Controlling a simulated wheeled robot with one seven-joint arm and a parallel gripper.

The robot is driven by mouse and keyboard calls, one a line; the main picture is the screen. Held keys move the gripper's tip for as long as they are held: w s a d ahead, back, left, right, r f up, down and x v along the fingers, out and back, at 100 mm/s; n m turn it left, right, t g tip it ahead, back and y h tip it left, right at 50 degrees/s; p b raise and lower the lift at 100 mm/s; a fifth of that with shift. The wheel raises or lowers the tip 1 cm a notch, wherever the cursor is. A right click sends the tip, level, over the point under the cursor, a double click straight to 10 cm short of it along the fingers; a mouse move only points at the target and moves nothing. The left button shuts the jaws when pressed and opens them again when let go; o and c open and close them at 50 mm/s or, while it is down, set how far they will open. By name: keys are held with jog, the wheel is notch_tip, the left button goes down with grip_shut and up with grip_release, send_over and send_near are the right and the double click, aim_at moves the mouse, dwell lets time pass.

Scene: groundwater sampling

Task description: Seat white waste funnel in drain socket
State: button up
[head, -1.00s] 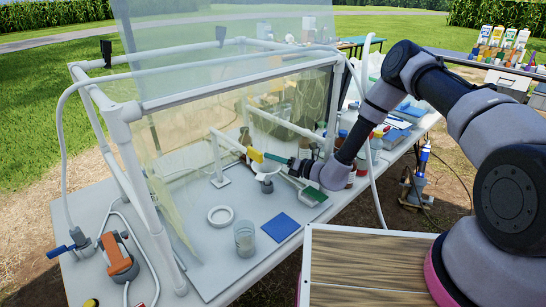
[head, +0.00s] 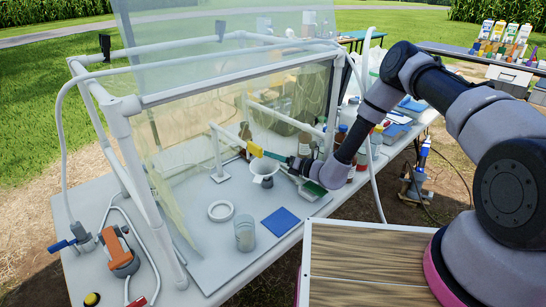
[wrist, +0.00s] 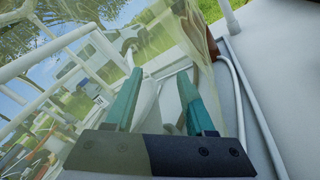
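The white funnel (head: 264,167) stands with its wide mouth up near the front edge of the grey bench board, inside the clear-walled frame. A small dark part (head: 267,183) shows under it; I cannot tell whether this is the drain socket or how deep the stem sits. My gripper (head: 262,152), with teal fingers and a yellow end, is just above the funnel's rim. In the wrist view my gripper (wrist: 160,72) has its two teal fingers apart. A pale shape shows between them, too unclear to name. No held object is clear.
A white post stand (head: 219,177) is left of the funnel, with brown bottles (head: 305,145) behind. A white ring (head: 221,211), clear beaker (head: 244,233) and blue pad (head: 281,221) lie in front. The clear panel (head: 165,165) and white frame (head: 125,145) enclose the left side.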

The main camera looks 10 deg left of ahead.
notch_tip(320, 180, up, 10)
dwell(0.6)
